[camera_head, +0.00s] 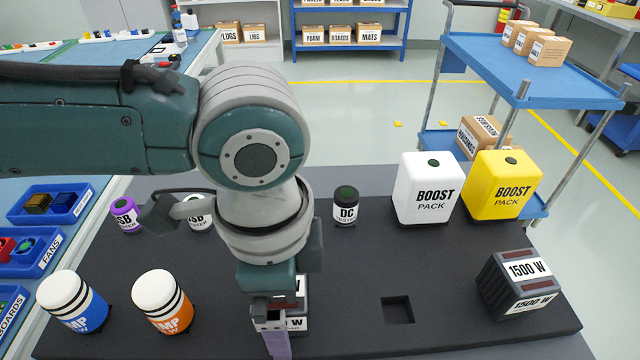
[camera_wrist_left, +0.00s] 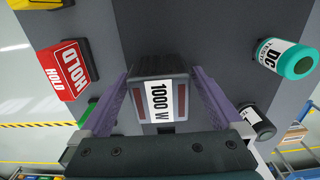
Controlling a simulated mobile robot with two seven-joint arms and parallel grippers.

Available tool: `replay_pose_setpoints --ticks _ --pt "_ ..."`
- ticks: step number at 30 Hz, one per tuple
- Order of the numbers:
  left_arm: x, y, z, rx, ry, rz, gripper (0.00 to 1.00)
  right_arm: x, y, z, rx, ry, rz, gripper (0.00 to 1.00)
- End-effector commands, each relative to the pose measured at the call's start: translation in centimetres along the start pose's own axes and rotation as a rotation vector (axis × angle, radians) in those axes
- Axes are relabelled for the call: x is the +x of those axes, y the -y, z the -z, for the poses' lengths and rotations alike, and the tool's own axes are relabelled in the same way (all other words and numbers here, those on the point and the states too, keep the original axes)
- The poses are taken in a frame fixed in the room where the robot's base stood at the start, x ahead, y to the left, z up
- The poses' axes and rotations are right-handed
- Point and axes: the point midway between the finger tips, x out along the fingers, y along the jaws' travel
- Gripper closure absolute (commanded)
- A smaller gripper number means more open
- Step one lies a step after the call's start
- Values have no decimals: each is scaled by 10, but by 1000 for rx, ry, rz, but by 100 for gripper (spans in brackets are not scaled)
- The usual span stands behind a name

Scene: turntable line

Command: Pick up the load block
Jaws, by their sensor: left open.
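A dark grey load block with a white "1000 W" label (camera_wrist_left: 158,100) stands on the dark board, between the two purple fingers of my left gripper (camera_wrist_left: 160,78). The fingers are open, one on each side of it; I cannot tell whether either touches it. In the head view my left gripper (camera_head: 277,338) points down at the board's front, and it hides most of this block (camera_head: 298,323). A second load block, marked "1500 W" (camera_head: 520,285), sits at the board's right. My right gripper is not in view.
White (camera_head: 425,190) and yellow (camera_head: 500,186) boost packs stand at the back right. A square recess (camera_head: 397,310) is empty. A red "HOLD" block (camera_wrist_left: 68,70) is in the wrist view.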

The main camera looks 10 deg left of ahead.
Motion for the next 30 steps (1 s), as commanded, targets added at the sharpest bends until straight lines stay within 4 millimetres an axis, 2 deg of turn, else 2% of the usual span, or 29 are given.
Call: replay_pose_setpoints --ticks 6,30 --pt "1 0 0 1 -1 0 0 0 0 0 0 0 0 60" --pt "0 0 0 0 0 0 90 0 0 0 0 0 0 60"
